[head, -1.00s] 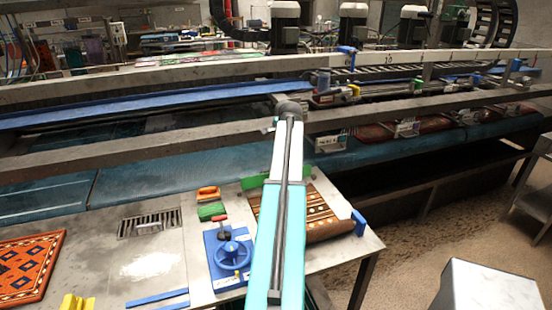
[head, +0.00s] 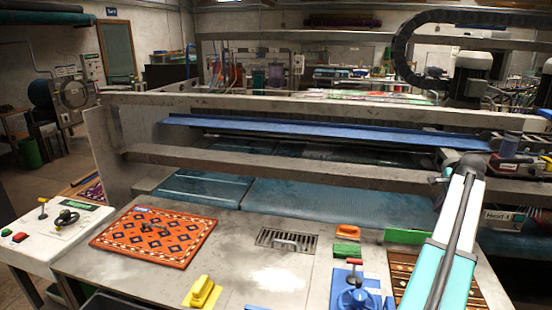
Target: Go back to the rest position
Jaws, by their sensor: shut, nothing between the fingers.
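My arm shows at the right of the head view as a white and teal link, rising from the lower right to a dark grey joint. My gripper is not clearly seen; whatever lies beyond that joint is hidden or out of the picture. The worktable (head: 225,262) below holds an orange patterned rug (head: 155,236) lying flat at the left. A brown striped rug (head: 402,271) lies at the right, partly covered by my arm.
The table also bears a yellow handled tool (head: 202,292), a drain grate (head: 287,240), a green brush (head: 347,249), an orange item (head: 348,232) and a blue fixture with a wheel (head: 354,299). A white control stand (head: 62,237) is at the left. The long scrubbing machine (head: 330,165) stands behind.

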